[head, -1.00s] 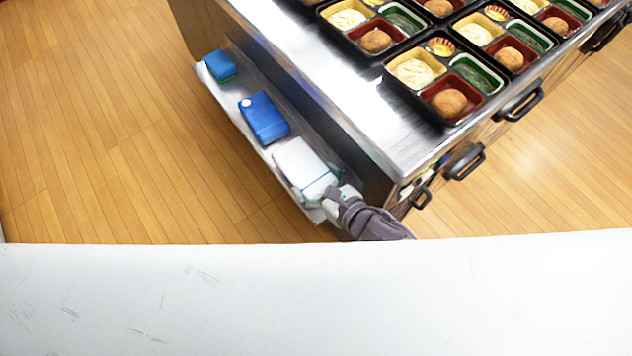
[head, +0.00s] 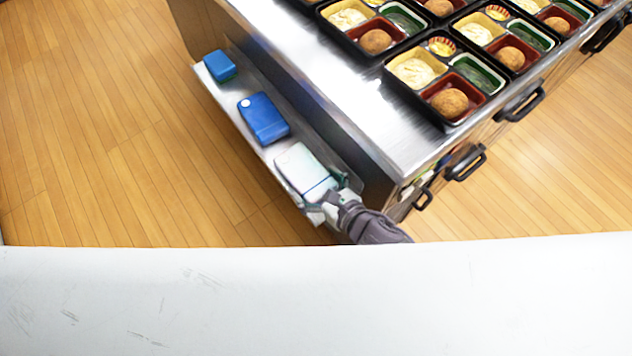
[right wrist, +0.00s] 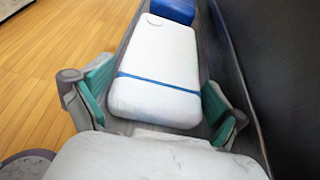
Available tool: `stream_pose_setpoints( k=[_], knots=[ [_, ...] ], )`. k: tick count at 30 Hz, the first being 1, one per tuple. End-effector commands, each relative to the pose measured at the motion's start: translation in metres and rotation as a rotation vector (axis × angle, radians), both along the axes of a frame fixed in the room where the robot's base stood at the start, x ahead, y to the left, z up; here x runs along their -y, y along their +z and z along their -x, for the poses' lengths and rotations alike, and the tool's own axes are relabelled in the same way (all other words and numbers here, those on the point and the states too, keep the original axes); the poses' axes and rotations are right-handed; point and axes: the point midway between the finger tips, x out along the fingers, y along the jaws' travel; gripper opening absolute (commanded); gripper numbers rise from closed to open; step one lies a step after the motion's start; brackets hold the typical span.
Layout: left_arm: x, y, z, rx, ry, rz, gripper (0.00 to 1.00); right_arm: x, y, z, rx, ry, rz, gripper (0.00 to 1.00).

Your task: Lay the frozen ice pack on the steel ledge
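The white ice pack with a blue band (head: 299,166) lies flat on the narrow steel ledge (head: 228,101) along the counter's side, at the ledge's near end. In the right wrist view the pack (right wrist: 160,65) lies between the fingers of my right gripper (right wrist: 155,108), with a gap on each side. The right gripper (head: 328,197) is open at the pack's near end, with teal pads facing inward. My left gripper is not in view.
A blue pack with a white cap (head: 263,118) and a smaller blue block (head: 220,66) lie farther along the ledge. The steel counter (head: 330,80) beside it holds several bento trays (head: 447,120). Wooden floor (head: 90,130) is clear on the left.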

Motion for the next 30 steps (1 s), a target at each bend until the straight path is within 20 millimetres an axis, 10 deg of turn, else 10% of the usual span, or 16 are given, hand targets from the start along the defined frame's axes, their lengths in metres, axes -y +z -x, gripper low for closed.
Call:
stream_pose_setpoints(
  k=[13,30],
  knots=[
    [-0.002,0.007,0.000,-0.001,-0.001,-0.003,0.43,0.002,0.012,0.005,-0.008,0.001,0.006,1.00],
    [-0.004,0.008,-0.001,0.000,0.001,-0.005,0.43,0.062,0.052,0.085,-0.006,0.000,0.003,1.00]
  ],
)
